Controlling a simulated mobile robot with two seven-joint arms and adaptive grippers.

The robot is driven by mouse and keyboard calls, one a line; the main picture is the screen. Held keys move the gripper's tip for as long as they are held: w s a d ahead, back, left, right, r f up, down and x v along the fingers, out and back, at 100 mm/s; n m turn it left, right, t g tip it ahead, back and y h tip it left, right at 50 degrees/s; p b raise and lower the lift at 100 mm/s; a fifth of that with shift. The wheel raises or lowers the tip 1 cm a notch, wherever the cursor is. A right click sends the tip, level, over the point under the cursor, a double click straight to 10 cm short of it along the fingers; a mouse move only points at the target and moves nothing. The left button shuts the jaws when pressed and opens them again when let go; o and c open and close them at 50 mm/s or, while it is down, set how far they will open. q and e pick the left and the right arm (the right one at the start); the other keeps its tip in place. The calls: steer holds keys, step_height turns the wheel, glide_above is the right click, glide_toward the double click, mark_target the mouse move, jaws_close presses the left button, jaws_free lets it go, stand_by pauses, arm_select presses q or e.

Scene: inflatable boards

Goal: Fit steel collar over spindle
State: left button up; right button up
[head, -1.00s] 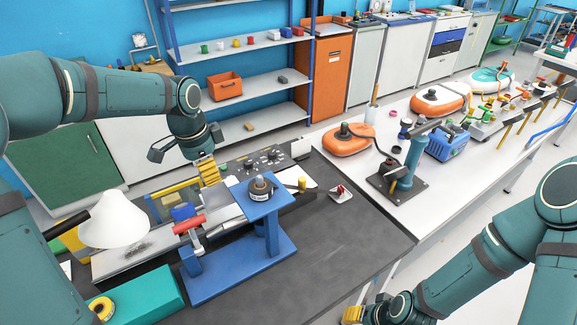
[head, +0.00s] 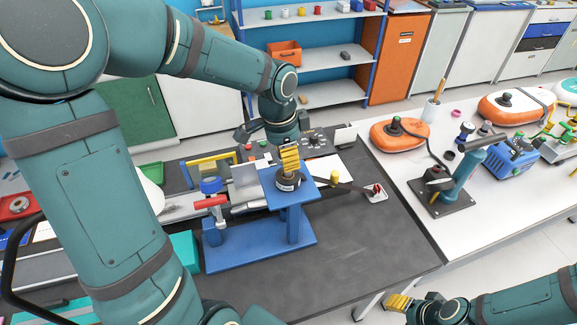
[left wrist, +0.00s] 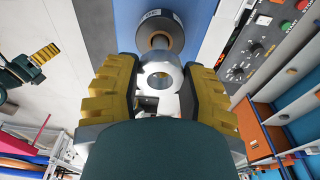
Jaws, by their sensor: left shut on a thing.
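My left gripper (head: 289,158) points down just above the spindle (head: 288,183), a dark round post on the blue stand. In the left wrist view, the yellow fingers of the left gripper (left wrist: 162,88) are shut on a bright steel collar (left wrist: 161,76), a ring with its hole visible. The spindle (left wrist: 160,36) shows beyond the collar, off to the upper side of that view, with a copper-coloured inner ring. Collar and spindle look offset there; I cannot tell their gap in height. My right gripper (head: 398,302) hangs low at the right; its jaw opening is unclear.
A yellow piece (head: 335,177) and a small tray (head: 376,194) lie to the right. The dark bench top (head: 370,235) is clear in front. A teal lever tool (head: 455,175) stands on the white table.

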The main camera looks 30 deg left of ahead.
arm_select(q)
steer(key=shift+d+f, duration=0.1)
steer(key=shift+f, duration=1.85)
steer(key=shift+f+b, duration=0.55)
steer(key=shift+b, duration=0.05)
steer(key=o, duration=1.2)
steer(key=shift+c, duration=0.2)
steer(key=shift+r, duration=0.1)
steer(key=shift+r+p, duration=0.3)
steer(key=r, duration=0.4)
steer(key=r+p, duration=0.1)
steer(key=r, duration=0.3)
steer(key=s+a+r, duration=0.1)
steer(key=r, duration=0.3)
steer(key=shift+r, duration=0.1)
